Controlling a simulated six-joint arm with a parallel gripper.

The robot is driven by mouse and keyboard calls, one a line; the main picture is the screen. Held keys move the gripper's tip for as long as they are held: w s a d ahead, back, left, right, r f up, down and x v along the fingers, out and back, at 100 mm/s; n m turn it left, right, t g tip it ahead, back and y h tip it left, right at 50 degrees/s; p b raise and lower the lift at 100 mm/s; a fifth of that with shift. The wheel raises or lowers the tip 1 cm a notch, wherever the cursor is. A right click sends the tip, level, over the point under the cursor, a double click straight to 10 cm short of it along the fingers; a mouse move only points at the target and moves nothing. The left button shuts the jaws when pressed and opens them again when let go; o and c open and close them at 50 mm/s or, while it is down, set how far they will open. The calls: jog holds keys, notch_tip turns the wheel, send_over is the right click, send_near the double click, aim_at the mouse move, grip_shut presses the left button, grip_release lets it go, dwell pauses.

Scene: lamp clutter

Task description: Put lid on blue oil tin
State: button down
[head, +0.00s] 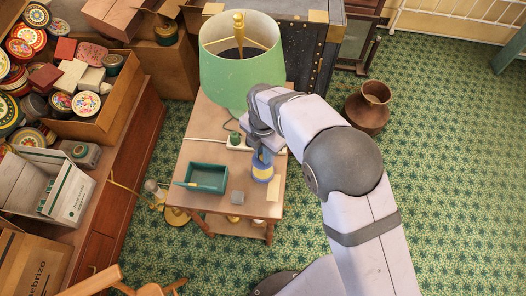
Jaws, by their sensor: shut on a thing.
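The blue oil tin (262,170) stands upright on the small wooden table, near its right edge. It has a yellow band and narrows towards the top. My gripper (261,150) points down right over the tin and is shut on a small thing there. The fingers hide most of it, so I cannot tell if it is the lid or the tin's own top. I cannot tell whether what I hold touches the tin. No separate lid can be made out with certainty.
On the table (215,150) are a green lamp (238,80), a teal tray (205,178), a small grey piece (237,197), a white power strip (240,144) and a pale card (274,187). A brown jug (369,107) stands right on the floor. Shelves of tins (60,80) fill the left.

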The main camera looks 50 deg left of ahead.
jog(key=shift+f+b, duration=1.95)
jog(key=shift+f, duration=1.15)
jog(key=shift+f, duration=0.4)
dwell(0.8)
jog(key=c, duration=1.8)
grip_release()
jog(key=shift+c, duration=0.2)
jog(key=shift+r, duration=0.15)
jog(key=shift+r+p, duration=2.05)
jog(key=shift+r, duration=0.85)
